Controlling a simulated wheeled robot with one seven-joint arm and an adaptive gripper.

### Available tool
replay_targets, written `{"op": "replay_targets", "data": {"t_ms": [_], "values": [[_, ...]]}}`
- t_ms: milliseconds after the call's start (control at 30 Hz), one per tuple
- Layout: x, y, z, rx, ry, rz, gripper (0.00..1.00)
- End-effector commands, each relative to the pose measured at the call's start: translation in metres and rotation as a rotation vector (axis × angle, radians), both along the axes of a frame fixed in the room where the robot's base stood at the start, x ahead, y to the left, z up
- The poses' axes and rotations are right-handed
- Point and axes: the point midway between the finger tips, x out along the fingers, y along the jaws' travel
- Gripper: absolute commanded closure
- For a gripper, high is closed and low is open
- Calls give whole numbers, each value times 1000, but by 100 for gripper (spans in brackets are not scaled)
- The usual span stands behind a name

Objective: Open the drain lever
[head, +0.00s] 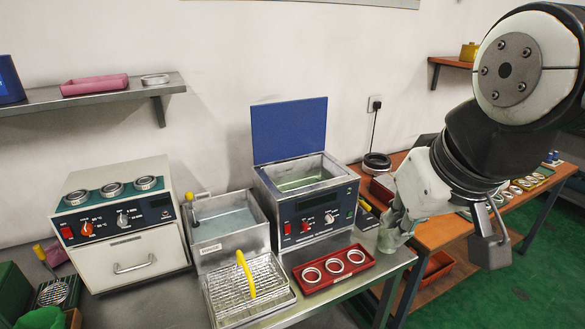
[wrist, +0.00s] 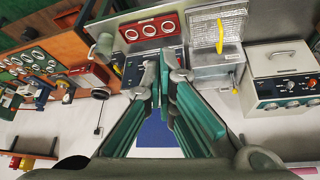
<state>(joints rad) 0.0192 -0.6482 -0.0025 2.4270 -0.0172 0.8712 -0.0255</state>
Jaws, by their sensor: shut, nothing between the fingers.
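The heated bath (head: 310,215) with its raised blue lid (head: 290,128) stands on the bench. In the wrist view the blue lid (wrist: 152,133) shows between my fingers, which hide much of the bath. A small yellow-tipped part (head: 363,206) sits at the bath's right side; I cannot tell whether it is the drain lever. My gripper (head: 398,212) is right of the bath, over the bench's right end. In the wrist view my gripper (wrist: 164,66) has its fingertips close together and holds nothing.
A greenish cup (head: 390,241) stands close below my gripper. A red tray (head: 309,287) with three rings lies before the bath. Left of it are a wire basket (head: 228,294) with a yellow handle and a water tank (head: 207,243). An orange table (head: 450,235) stands right.

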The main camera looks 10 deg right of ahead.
Motion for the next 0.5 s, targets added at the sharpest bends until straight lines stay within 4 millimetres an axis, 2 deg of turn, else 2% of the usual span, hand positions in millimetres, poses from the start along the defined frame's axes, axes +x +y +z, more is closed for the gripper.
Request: {"op": "replay_targets", "data": {"t_ms": [33, 100, 267, 500], "values": [[23, -4, -8, -10, 7, 0, 100], [52, -11, -13, -28, 9, 3, 100], [116, -28, -27, -67, 13, 10, 100], [211, -58, -62, -127, 24, 28, 100]]}}
